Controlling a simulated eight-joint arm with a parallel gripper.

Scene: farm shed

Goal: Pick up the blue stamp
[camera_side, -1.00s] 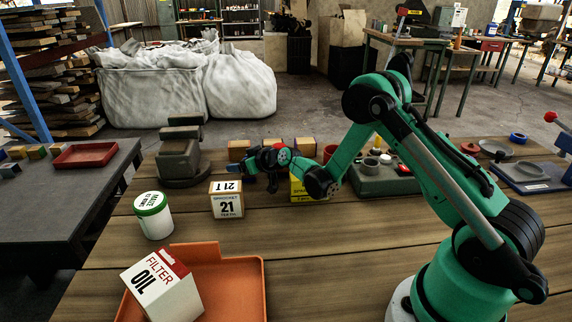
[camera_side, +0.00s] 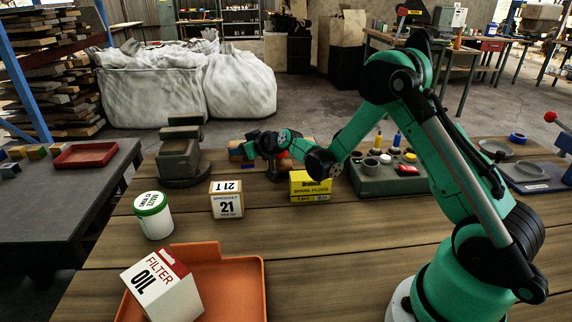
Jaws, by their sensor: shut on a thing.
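Only a bit of brown wood and blue shows there. My gripper (camera_side: 246,150) reaches in from the right and is shut on it. The jaws cover most of the contact, and I cannot tell whether the stamp is clear of the table.
A grey vise (camera_side: 180,155) stands close on the left. In front are a sprocket box (camera_side: 227,205), a yellow spark plug box (camera_side: 310,192) and a white jar (camera_side: 153,222). An orange tray (camera_side: 240,285) holds an oil filter box (camera_side: 160,290).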

